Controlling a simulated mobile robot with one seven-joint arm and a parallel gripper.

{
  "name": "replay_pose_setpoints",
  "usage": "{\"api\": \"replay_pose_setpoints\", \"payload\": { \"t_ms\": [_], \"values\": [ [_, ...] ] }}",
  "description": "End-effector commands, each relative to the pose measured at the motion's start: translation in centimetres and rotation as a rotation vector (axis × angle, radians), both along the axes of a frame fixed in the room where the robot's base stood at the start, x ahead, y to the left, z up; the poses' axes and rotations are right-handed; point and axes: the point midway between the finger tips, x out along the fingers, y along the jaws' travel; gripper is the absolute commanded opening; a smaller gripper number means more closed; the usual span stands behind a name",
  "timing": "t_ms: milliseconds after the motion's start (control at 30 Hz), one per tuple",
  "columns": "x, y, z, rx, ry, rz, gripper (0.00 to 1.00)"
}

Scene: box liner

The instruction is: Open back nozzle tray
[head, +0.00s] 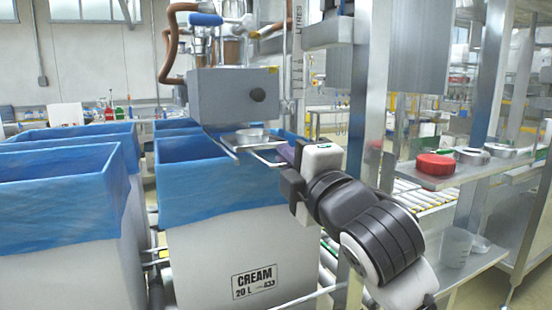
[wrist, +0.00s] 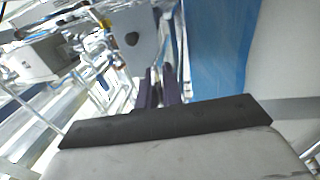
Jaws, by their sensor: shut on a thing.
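The nozzle tray (head: 232,143) is a thin metal tray or frame with a small round dish on it. In the head view it sits below the grey filler box (head: 235,97), above the blue-lined cream box (head: 245,260). My gripper (head: 287,153) is at the tray's right end, shut on a thin metal part that looks like the tray's handle. The wrist view shows my dark purple fingers (wrist: 160,88) close together, with the grey filler housing (wrist: 132,38) beyond. The exact grip point is hidden by the fingers.
Another blue-lined box (head: 60,190) stands at the left. A steel post (head: 370,90) rises close behind my arm. On the right, a shelf (head: 465,175) holds a red lid (head: 435,165) and metal rings, with a clear beaker (head: 456,247) below. A roller conveyor (head: 425,195) runs behind.

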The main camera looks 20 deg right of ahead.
Motion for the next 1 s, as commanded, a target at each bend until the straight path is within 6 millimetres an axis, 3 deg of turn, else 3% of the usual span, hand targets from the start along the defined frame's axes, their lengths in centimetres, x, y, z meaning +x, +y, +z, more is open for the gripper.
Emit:
{"api": "replay_pose_setpoints", "payload": {
  "t_ms": [233, 633, 667, 800, 1000],
  "values": [
    [-2.0, -0.1, -0.1, 0.001, 0.001, 0.000, 0.00],
    [-2.3, -0.1, 0.0, 0.001, 0.002, 0.000, 0.00],
    [-2.3, -0.1, 0.0, 0.001, 0.002, 0.000, 0.09],
    [-2.3, -0.1, 0.0, 0.001, 0.001, 0.000, 0.27],
    [-2.3, -0.1, 0.0, 0.001, 0.001, 0.000, 0.30]
  ]
}}
